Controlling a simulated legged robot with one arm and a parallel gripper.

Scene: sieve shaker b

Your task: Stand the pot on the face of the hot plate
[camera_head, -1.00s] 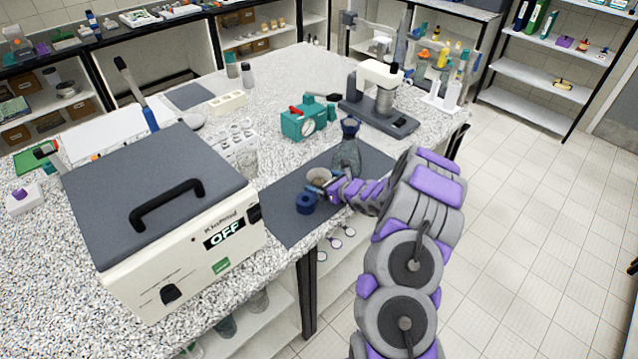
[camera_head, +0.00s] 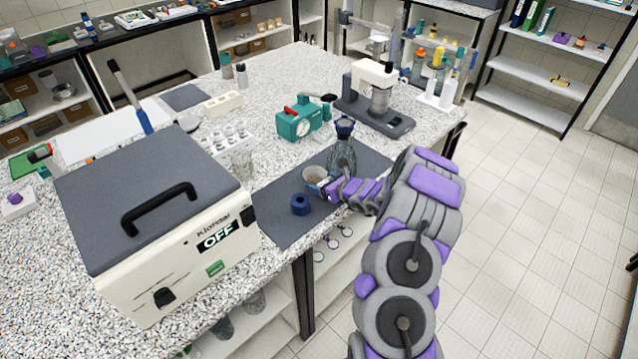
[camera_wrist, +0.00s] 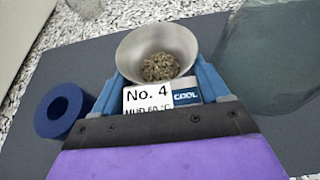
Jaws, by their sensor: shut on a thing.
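The pot appears to be a small pale metal bowl (camera_head: 316,174) with brown, grainy contents; it also shows in the wrist view (camera_wrist: 150,42). A tag at its near side reads "No. 4", "MUD 60 °C" (partly cut off) and "COOL". My gripper (camera_head: 322,187) is shut on the bowl, its blue fingers on either side in the wrist view (camera_wrist: 163,92). The bowl is upright over the dark mat; I cannot tell whether it touches it. No unit is clearly marked as a hot plate. A large cream box (camera_head: 160,215) at left, marked "Klonstad" and "OFF", has a grey top with a black handle.
A blue ring (camera_head: 300,204) lies left of the bowl on the dark mat (camera_head: 275,215). A glass flask (camera_head: 342,155) stands close behind my gripper. A teal device (camera_head: 305,119) and a machine on a dark base (camera_head: 372,110) stand farther back. A tube rack (camera_head: 228,138) is behind the box.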

